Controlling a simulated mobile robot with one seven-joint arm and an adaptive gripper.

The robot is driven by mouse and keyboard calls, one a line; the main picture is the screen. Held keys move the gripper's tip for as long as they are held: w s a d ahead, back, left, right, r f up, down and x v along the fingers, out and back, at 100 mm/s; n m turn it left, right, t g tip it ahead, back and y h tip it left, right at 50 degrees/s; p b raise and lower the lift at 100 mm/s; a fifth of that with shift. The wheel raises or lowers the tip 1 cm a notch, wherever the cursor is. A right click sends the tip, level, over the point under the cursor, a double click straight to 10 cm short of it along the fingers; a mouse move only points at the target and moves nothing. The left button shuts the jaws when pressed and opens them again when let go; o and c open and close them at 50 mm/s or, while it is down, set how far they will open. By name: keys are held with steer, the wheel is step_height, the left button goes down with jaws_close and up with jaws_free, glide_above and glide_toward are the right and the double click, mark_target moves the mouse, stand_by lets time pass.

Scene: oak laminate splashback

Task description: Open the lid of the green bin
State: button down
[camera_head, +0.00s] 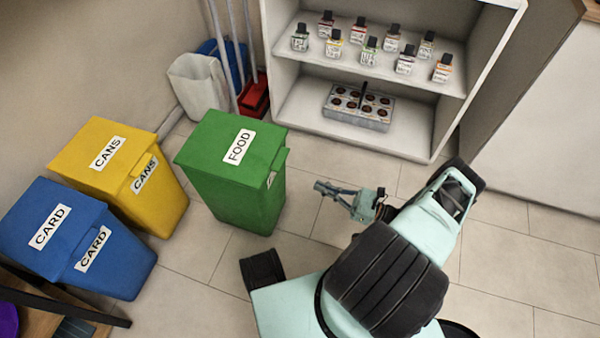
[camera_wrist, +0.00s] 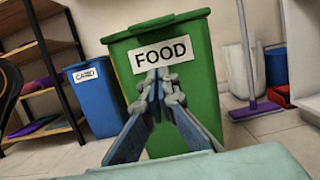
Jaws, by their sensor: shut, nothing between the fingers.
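The green bin (camera_head: 236,185) stands on the tiled floor, left of my arm, with a white FOOD label on its lid (camera_head: 216,138). The lid lies flat and closed, with a small lip (camera_head: 280,160) on its right edge. My gripper (camera_head: 318,186) is to the right of the bin, apart from it, pointing at its right side. In the wrist view the green bin (camera_wrist: 207,95) fills the middle, and my gripper (camera_wrist: 158,74) is shut and empty, its fingertips overlapping the lower part of the FOOD label. The lid's rim (camera_wrist: 150,27) shows above the label.
A yellow CANS bin (camera_head: 165,205) and a blue CARD bin (camera_head: 110,265) stand left of the green bin. A white shelf unit (camera_head: 285,135) with small bottles is behind. A red dustpan (camera_head: 254,98) and a white bin (camera_head: 198,85) are behind the green bin. Floor right of the bin is clear.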

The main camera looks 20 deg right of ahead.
steer(key=w+a+r, duration=0.5)
steer(key=a+r, duration=0.1)
steer(key=a, duration=0.1)
steer(key=shift+w+a+r, duration=0.2)
steer(key=shift+w+a, duration=0.1)
steer(key=shift+a, duration=0.1)
stand_by(0.3)
